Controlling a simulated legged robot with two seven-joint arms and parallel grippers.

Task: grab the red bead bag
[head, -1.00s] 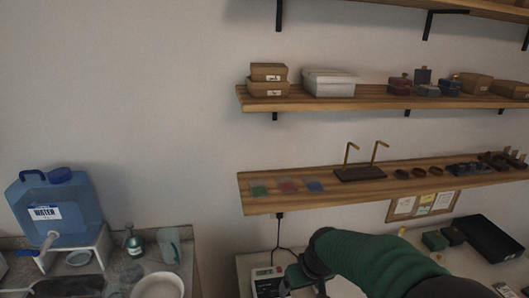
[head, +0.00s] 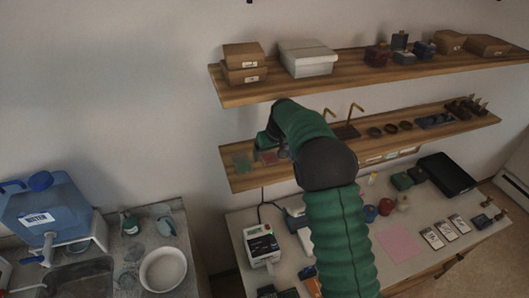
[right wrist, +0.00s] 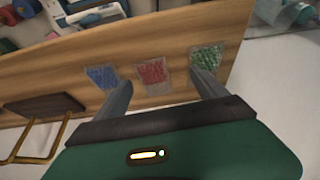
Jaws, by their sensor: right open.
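The red bead bag (right wrist: 152,74) lies flat on the lower wooden shelf, between a blue bead bag (right wrist: 103,77) and a green bead bag (right wrist: 207,58). In the head view the red bag (head: 268,158) shows only partly beside my right gripper (head: 268,148), and the blue bag is hidden behind my arm. In the right wrist view my right gripper (right wrist: 160,92) is open, its two fingers apart on either side of the red bag. Nothing is between the fingers but the view of that bag. My left gripper is not in view.
The lower shelf (head: 240,180) also carries a brass stand (head: 345,128) and small dishes right of the bags. The upper shelf (head: 240,94) with boxes hangs above. A desk below holds a white device (head: 261,245) and other items.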

